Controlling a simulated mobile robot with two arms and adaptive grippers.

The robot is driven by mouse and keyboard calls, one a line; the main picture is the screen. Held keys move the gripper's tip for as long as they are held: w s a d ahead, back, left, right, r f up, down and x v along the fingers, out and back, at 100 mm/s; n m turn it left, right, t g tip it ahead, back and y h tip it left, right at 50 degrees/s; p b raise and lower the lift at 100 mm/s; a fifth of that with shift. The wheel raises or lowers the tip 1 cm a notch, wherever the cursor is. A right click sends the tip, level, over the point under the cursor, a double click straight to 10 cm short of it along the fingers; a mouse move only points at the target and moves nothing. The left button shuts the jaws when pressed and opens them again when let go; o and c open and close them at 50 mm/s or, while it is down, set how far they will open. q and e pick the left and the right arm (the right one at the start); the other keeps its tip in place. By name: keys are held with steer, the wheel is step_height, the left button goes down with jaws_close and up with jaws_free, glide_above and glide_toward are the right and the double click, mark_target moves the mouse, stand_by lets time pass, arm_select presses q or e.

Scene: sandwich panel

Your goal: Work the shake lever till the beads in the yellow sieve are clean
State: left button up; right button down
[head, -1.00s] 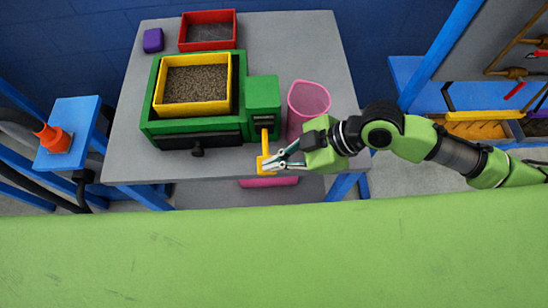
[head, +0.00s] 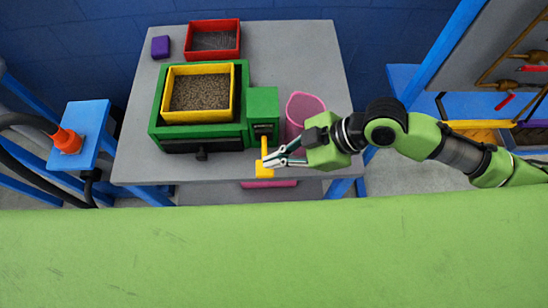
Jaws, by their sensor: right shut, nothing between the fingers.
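The yellow sieve (head: 170,103) sits in the green shaker box (head: 155,122) and holds a layer of grey-brown beads (head: 201,91). How clean they are is too fine to tell. The yellow shake lever (head: 264,169) comes down from the green housing at the box's right side and ends near the table's front edge. My right gripper (head: 270,160) is shut and empty, its fingertips at the lever's lower part. I cannot tell whether they touch it. My left gripper is out of view.
A pink bin (head: 305,104) stands close behind my right gripper. A red tray (head: 212,54) and a purple block (head: 160,46) are at the table's back. An orange cone-shaped piece (head: 67,141) is on a blue stand at left. The grey table (head: 300,55) is bare at back right.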

arm_select(q)
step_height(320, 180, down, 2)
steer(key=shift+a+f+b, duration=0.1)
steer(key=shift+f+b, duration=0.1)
steer(key=shift+b, duration=0.55)
arm_select(e)
steer(key=v, duration=0.8)
steer(key=shift+d, duration=0.35)
steer(key=shift+w+r, duration=0.1)
